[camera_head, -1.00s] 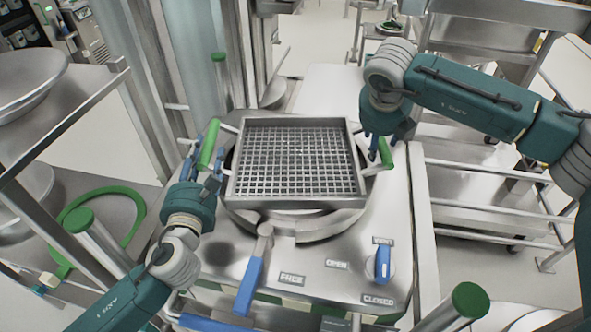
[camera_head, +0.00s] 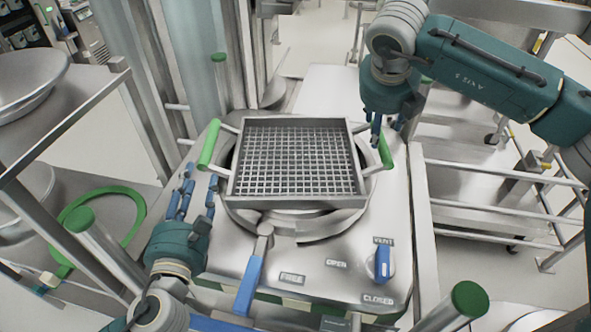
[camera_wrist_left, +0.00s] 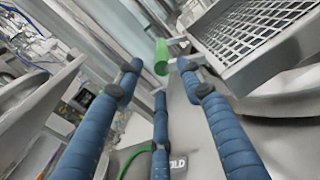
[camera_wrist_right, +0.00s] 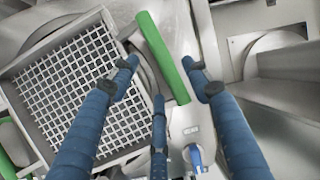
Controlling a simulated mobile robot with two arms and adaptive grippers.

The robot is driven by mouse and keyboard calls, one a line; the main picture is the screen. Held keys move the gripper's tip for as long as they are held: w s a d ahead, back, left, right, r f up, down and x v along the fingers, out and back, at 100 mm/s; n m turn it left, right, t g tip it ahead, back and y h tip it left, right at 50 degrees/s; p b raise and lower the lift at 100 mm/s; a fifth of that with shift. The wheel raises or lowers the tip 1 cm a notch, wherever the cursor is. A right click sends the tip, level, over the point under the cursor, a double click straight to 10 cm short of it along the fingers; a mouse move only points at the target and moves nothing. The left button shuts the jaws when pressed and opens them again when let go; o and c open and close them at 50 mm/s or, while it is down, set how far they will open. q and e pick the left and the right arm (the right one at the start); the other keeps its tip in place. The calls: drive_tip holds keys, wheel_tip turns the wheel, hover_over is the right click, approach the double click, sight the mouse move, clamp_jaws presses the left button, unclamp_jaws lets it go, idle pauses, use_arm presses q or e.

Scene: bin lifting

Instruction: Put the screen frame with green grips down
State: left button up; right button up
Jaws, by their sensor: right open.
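The screen frame (camera_head: 295,204) is a square metal tray with a mesh floor and a green grip on each side. It rests on the round opening of the steel machine (camera_head: 325,275). My left gripper (camera_head: 197,197) is open and empty, below and beside the left green grip (camera_head: 209,145); that grip also shows in the left wrist view (camera_wrist_left: 161,57), ahead of the fingers. My right gripper (camera_head: 390,128) is open and empty, above the right green grip (camera_head: 385,152). In the right wrist view that grip (camera_wrist_right: 163,58) lies beyond the spread fingers, apart from them.
A blue-handled lever (camera_head: 249,285) and a blue vent knob (camera_head: 383,262) sit on the machine's front. A shelf with metal bowls (camera_head: 30,85) and a green ring (camera_head: 75,205) stands at the left. Rail carts (camera_head: 490,207) stand at the right.

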drive_tip(key=v, duration=0.4)
drive_tip(key=shift+r, duration=0.1)
idle(0.3)
